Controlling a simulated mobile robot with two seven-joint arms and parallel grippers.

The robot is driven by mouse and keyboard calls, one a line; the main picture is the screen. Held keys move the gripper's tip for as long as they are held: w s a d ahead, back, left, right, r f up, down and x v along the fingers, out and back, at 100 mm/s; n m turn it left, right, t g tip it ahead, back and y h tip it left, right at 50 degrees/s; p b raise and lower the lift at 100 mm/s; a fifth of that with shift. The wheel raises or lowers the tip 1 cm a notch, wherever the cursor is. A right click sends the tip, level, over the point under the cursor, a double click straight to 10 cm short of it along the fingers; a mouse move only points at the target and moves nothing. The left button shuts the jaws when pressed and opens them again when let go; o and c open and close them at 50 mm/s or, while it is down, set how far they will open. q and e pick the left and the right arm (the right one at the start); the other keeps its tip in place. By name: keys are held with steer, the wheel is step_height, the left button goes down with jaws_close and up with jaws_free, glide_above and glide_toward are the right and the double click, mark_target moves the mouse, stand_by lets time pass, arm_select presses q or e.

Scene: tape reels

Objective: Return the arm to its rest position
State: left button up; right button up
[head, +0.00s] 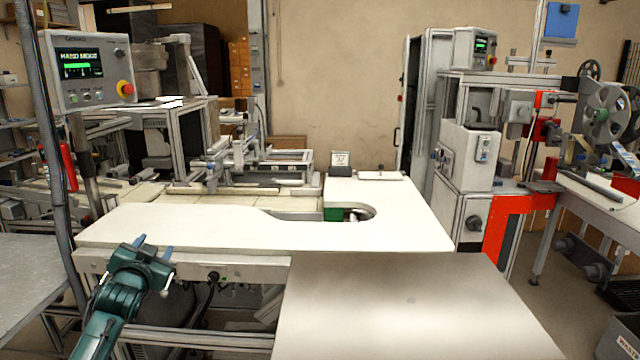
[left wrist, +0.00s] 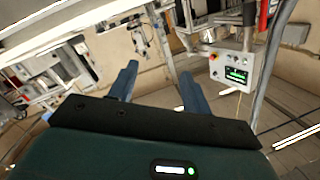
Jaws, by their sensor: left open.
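My left arm (head: 103,318) comes in at the lower left of the head view, green and dark. Its gripper (head: 153,246) is at the front left edge of the white table (head: 190,226), with the blue fingertips pointing up and away. In the left wrist view the two blue fingers (left wrist: 156,78) stand apart with nothing between them. The gripper is open and empty. Whether it touches the table edge cannot be told. My right arm and gripper are not in view.
A plain panel (head: 410,310) lies in front of the table at right. A green item (head: 334,214) sits in the table's cutout. A control box (head: 88,70) hangs at upper left, beside a grey post (head: 45,130). A reel machine (head: 470,150) stands at right. The white tabletop is mostly clear.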

arm_select(q)
steer(key=s+d+f+g+h, duration=0.2)
steer(key=s+d+f, duration=0.5)
steer(key=s+f, duration=0.25)
steer(key=s+d+f+g+h, duration=0.1)
steer(key=s+d+f+h, duration=0.1)
steer(key=s+d+f, duration=0.7)
steer(key=s+d+f+g+h, duration=0.1)
steer(key=s+d+f, duration=0.2)
steer(key=s, duration=0.7)
steer(key=s+d+f+n+g+h, duration=0.1)
steer(key=s+f, duration=0.4)
steer(key=s, duration=0.6)
steer(key=shift+d+g, duration=0.8)
steer(key=shift+d, duration=0.4)
